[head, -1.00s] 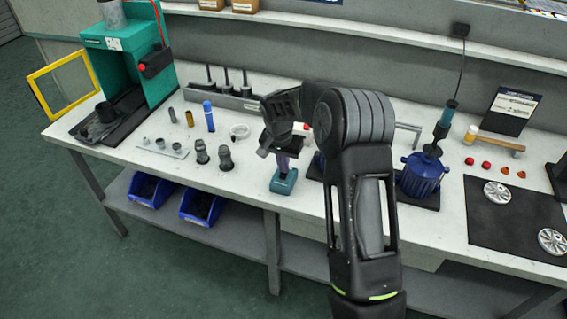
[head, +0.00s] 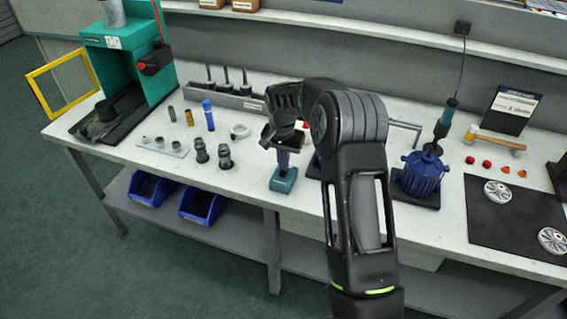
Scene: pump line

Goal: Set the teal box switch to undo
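A hand tool with a teal box-shaped foot (head: 283,181) and a dark purple handle (head: 283,159) stands upright at the front middle of the bench. My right gripper (head: 281,138) is at the top of this tool and covers its upper part. I cannot tell whether its fingers touch or grasp the tool. No switch on the tool can be made out. A larger teal open-fronted cabinet (head: 130,60) stands at the back left, with a dark box with a red button (head: 155,62) on its side. My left gripper is not in view.
Several dark fittings (head: 224,157) and a blue cylinder (head: 208,115) stand left of the tool. A blue pump body (head: 422,175) stands right of my arm. A dark mat (head: 510,215) with metal wheels lies at the right. The bench's front edge is close to the tool.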

